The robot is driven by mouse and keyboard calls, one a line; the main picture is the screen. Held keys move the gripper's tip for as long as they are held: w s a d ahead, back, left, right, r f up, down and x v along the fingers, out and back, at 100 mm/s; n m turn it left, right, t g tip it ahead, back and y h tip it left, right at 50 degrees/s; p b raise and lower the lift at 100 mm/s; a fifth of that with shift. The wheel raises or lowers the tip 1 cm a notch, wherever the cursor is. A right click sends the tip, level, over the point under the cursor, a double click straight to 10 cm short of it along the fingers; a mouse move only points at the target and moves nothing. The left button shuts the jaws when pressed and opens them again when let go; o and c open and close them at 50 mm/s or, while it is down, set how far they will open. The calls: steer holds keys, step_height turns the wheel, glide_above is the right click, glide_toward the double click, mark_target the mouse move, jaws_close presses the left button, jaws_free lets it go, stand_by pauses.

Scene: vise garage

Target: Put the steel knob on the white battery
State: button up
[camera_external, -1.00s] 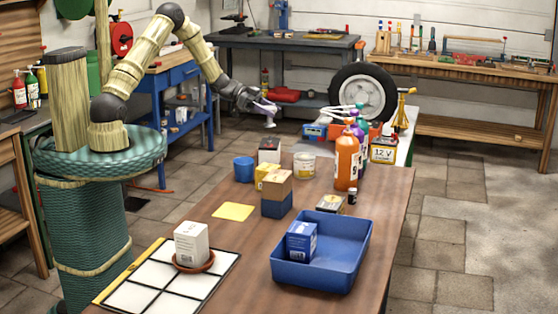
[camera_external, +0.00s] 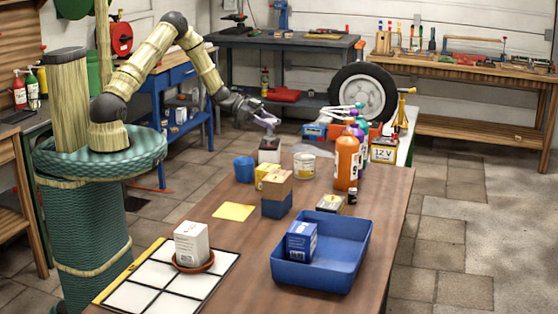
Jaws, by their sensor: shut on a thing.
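The knob hangs below the fingers, directly over a small white box with a dark top, which looks like the white battery (camera_external: 269,155). The knob's lower end is at or just above the box's top; I cannot tell whether they touch. The fingers partly hide the knob.
A blue cup (camera_external: 244,169) stands left of the battery, a white tin (camera_external: 304,166) right of it. Stacked boxes (camera_external: 277,192) stand in front. Orange bottles (camera_external: 346,160) and a 12 V battery (camera_external: 384,151) are further right. A blue tray (camera_external: 335,256) is at the front.

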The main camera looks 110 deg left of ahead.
steer(key=shift+f, duration=0.2)
steer(key=o, duration=1.1)
steer(key=shift+r, duration=0.6)
steer(key=v, duration=1.2)
steer(key=shift+b, duration=0.3)
